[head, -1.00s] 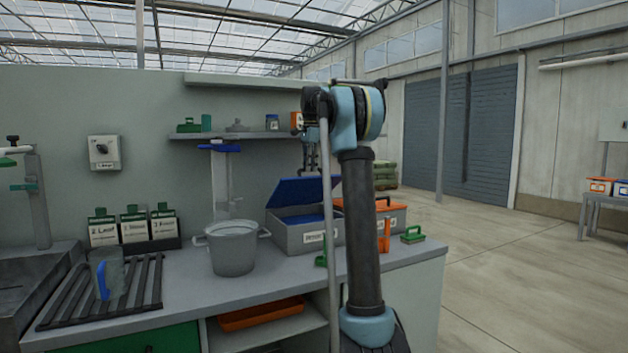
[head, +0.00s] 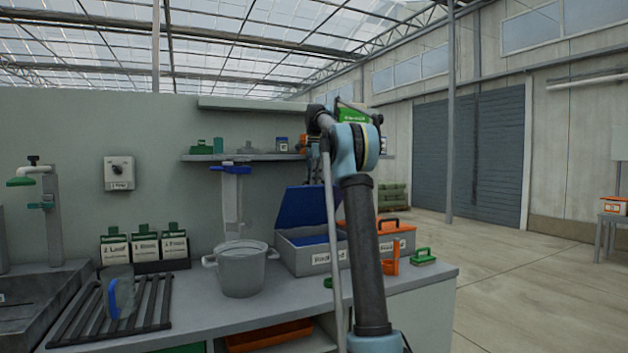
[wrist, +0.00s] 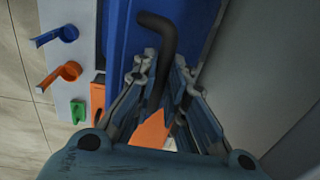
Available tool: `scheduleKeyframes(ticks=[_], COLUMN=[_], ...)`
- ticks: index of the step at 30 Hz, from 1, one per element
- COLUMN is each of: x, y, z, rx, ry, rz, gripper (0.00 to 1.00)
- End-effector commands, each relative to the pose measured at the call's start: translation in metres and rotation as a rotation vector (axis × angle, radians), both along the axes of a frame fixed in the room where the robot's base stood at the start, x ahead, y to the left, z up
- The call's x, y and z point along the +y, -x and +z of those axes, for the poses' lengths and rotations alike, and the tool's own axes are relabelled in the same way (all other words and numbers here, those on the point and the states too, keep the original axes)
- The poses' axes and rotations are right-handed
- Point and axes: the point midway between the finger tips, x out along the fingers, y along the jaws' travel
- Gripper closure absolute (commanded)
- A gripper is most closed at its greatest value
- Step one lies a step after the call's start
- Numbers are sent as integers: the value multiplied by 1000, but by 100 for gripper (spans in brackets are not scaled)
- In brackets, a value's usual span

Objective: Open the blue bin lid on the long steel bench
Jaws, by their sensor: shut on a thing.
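The bin (head: 297,262) with the blue lid (head: 308,207) stands on the long steel bench (head: 275,305) in the head view. Its lid is tilted up steeply, with the bin's mouth showing below. In the wrist view a broad blue surface (wrist: 205,25), seemingly the lid, lies just past my fingers.
An orange-lidded bin (head: 394,236) stands right of the blue one, with a green-handled item (head: 423,257) near the bench end. A grey bucket (head: 241,272) stands to the left. A shelf (head: 240,157) runs along the wall behind. The floor to the right is open.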

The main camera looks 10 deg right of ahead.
Motion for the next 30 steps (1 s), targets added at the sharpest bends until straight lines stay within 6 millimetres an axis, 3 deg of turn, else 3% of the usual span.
scheduleKeyframes(ticks=[1,3,19,30], x=[1,1,-1,-2], y=[-3,-3,14,17], z=[-3,-2,19,68], rx=[-3,-4,-14,-13], ry=[-2,-1,1,0], rz=[0,0,-1,-1], gripper=[83,67,67,67])
